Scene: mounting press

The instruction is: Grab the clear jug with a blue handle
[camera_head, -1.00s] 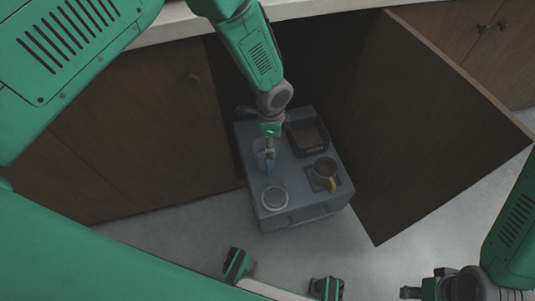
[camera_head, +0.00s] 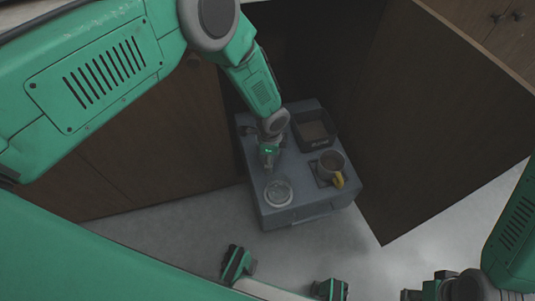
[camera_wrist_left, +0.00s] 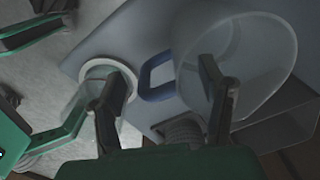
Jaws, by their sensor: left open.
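The clear jug (camera_wrist_left: 262,55) fills the upper right of the left wrist view, and its blue handle (camera_wrist_left: 146,80) points left. In the head view my wrist and gripper hide most of the jug. Contact cannot be told. My right gripper (camera_head: 428,291) is partly seen at the lower right edge.
The dish is close to the left finger. An open brown cabinet door (camera_head: 430,110) stands at the right.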

